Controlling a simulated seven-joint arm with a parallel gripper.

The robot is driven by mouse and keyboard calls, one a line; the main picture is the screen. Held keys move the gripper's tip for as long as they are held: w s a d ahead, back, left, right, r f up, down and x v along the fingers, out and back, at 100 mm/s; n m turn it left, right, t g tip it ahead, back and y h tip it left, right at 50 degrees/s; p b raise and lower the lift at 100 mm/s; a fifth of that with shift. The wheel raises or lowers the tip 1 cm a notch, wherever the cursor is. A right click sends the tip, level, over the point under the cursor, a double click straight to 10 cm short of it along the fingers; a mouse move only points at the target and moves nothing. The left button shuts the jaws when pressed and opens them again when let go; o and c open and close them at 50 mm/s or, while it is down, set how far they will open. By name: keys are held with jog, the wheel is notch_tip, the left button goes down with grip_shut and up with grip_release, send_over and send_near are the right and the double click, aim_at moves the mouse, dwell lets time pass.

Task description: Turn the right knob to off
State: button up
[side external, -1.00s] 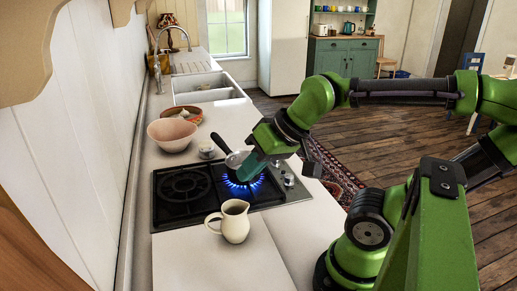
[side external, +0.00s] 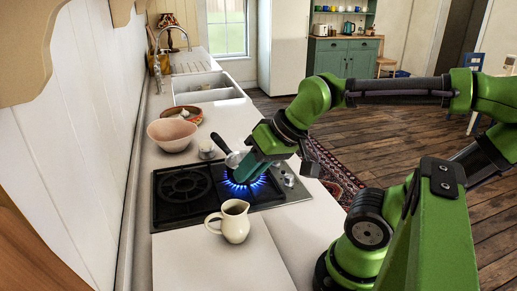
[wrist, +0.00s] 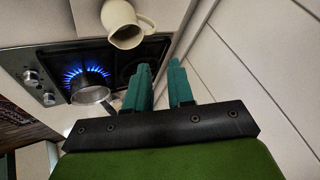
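Two silver knobs sit on the cooktop's right strip in the side view; the front one (side external: 289,180) is nearer the camera and the other (side external: 276,164) is farther back. Both knobs also show at the left in the wrist view, one higher (wrist: 31,77) and one lower (wrist: 48,99). A blue flame (side external: 238,187) burns on the right burner. My gripper (wrist: 161,78) has its two teal fingers apart with nothing between them. In the side view it hangs over the burner area, left of the knobs and not touching them. My gripper partly hides the pan (side external: 232,158).
A cream jug (side external: 235,221) stands on the counter in front of the cooktop (side external: 175,210). A pink bowl (side external: 172,135), a brown dish and a small white cup (side external: 206,149) stand behind it. The pan's dark handle sticks up near my gripper.

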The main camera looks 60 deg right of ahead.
jog(key=o, duration=0.3)
jog(key=w+d+m, duration=0.1)
jog(key=w+d, duration=0.1)
jog(key=w+d+m+g, duration=0.1)
jog(key=w+d, duration=0.1)
jog(key=d, duration=0.1)
jog(key=w+d+f+m+h, duration=0.1)
jog(key=d, duration=0.1)
jog(key=shift+w+d+g, duration=0.3)
jog(key=shift+w+d, duration=0.1)
jog(key=shift+o, duration=0.2)
jog(key=shift+w+d+f+m+g, duration=1.15)
jog(key=shift+w+d+m+g, duration=0.3)
jog(key=shift+d, duration=6.8)
jog(key=shift+w+d+f+m+g, duration=1.2)
jog(key=shift+w+d, duration=0.3)
jog(key=shift+d, duration=6.75)
jog(key=shift+h, duration=0.4)
notch_tip(320, 180, down, 16)
jog(key=shift+r, duration=0.1)
jog(key=c, duration=0.8)
